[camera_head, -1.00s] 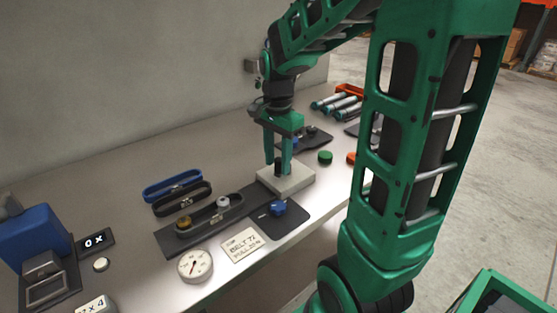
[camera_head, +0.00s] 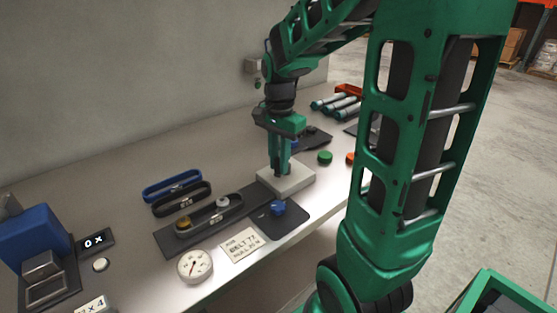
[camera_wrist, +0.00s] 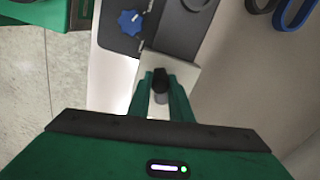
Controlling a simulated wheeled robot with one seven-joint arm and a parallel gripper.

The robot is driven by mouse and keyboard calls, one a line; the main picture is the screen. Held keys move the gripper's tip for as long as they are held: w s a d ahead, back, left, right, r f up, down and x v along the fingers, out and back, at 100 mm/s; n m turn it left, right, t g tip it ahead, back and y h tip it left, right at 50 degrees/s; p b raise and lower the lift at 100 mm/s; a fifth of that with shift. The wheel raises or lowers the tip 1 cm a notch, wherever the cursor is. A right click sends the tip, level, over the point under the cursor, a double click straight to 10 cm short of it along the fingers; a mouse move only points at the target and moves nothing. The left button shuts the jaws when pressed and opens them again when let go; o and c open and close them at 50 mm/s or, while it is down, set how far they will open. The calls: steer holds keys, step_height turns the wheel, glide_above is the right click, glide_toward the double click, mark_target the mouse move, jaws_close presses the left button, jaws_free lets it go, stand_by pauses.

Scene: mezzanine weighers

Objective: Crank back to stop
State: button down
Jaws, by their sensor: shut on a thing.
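My gripper (camera_head: 280,170) points down over a pale block (camera_head: 301,184) at the end of the dark belt rig. Its fingers are shut on a dark upright crank handle (camera_wrist: 160,84), seen between the green fingertips in the wrist view. The crank's arm and its stop cannot be made out, as the fingers cover this spot. A dark belt loop (camera_head: 209,215) with a gold pulley and a pale pulley lies on the rig plate (camera_head: 171,242). A blue knob (camera_head: 278,208) stands on a dark pad beside the block; it also shows in the wrist view (camera_wrist: 130,21).
A round dial (camera_head: 195,265) and a card reading "BELT 7" (camera_head: 243,244) lie in front. A blue belt (camera_head: 172,186) and a black belt (camera_head: 182,199) lie behind. Green (camera_head: 325,157) and orange buttons sit right of the block. The wall stands behind the table.

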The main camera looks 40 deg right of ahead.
steer(key=s+n, duration=0.1)
steer(key=n, duration=0.1)
steer(key=shift+n, duration=0.4)
steer(key=shift+s+d+n, duration=0.3)
steer(key=shift+n, duration=0.6)
steer(key=shift+s+d+n, duration=0.3)
steer(key=shift+n, duration=0.6)
steer(key=shift+s+f, duration=0.1)
steer(key=c, duration=1.6)
jaws_free()
steer(key=shift+c, duration=0.2)
steer(key=shift+o, duration=0.3)
steer(key=shift+d, duration=0.1)
